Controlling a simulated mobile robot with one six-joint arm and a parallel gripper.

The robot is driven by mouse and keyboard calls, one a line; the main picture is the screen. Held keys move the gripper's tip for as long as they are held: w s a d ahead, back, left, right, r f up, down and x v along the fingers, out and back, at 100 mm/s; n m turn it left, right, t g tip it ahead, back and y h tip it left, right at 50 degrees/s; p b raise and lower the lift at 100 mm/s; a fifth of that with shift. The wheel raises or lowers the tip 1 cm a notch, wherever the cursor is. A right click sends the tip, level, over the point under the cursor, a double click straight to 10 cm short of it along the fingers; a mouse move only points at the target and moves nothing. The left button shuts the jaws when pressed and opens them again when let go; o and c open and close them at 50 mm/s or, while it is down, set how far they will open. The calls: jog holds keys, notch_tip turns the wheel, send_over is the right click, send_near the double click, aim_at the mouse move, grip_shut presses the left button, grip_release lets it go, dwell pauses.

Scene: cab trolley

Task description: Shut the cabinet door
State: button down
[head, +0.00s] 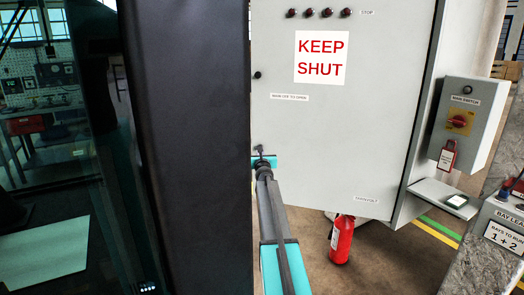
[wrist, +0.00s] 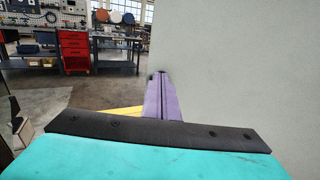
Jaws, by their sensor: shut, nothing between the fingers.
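The cabinet door (head: 345,130) is a large light grey panel with a red "KEEP SHUT" sign. Its left part is hidden behind a dark upright in the head view. A dark strip runs down its right edge beside the cabinet body (head: 472,40); I cannot tell how far it stands open. My gripper (head: 263,155) is at the lower left of the visible door. In the wrist view the purple fingers (wrist: 161,75) are together and empty, beside the left edge of the grey door face (wrist: 235,70). I cannot tell if they touch it.
A switch box (head: 467,122) and a small shelf (head: 445,193) stick out from the cabinet's right side. A red fire extinguisher (head: 341,240) stands on the floor below the door. A workbench (wrist: 110,55) and red drawers (wrist: 74,50) stand far back, with open floor before them.

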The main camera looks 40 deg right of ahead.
jog(key=shift+s+a, duration=0.6)
jog(key=shift+a, duration=0.3)
jog(key=shift+s+a, duration=0.55)
jog(key=shift+a, duration=0.35)
